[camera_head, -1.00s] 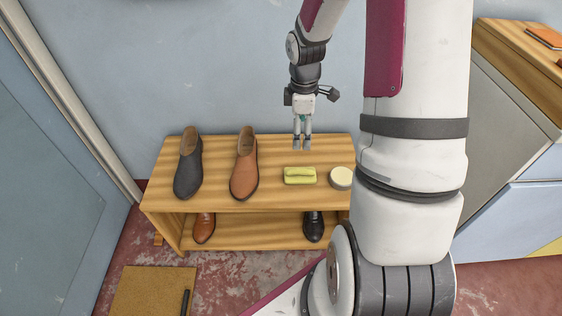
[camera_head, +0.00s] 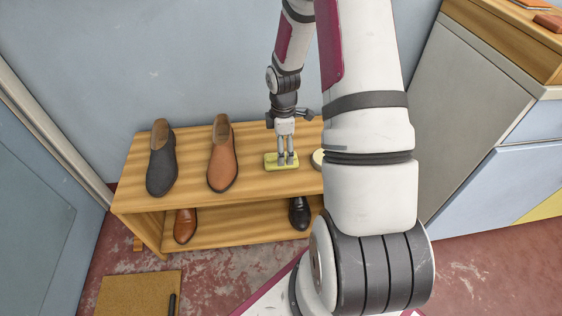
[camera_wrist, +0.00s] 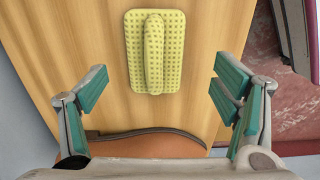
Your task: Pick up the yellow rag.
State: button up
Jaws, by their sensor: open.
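The yellow rag (camera_head: 270,161) lies on the top board of the wooden shoe bench. In the head view my gripper (camera_head: 287,163) is in front of part of it and hides its middle. In the wrist view the rag (camera_wrist: 155,72) is a flat, patterned, roughly square cloth with a raised fold along its middle. My gripper (camera_wrist: 155,105) is open and empty, its two fingers wide apart. The rag lies beyond the fingertips in that view, centred between them. I cannot tell how high the fingertips are above the board.
The wooden bench (camera_head: 245,187) also bears a dark shoe (camera_head: 161,165) and a brown shoe (camera_head: 221,160) left of the rag. A round tin (camera_head: 317,158) stands right of it, partly hidden by my arm. A brown shoe's edge (camera_wrist: 145,143) shows near the fingers.

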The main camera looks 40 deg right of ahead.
jog(key=f, duration=0.1)
jog(key=f+b, duration=0.1)
jog(key=f, duration=0.1)
jog(key=f+b, duration=0.1)
jog(key=f, duration=0.1)
jog(key=shift+w, duration=0.4)
jog(key=c, duration=1.1)
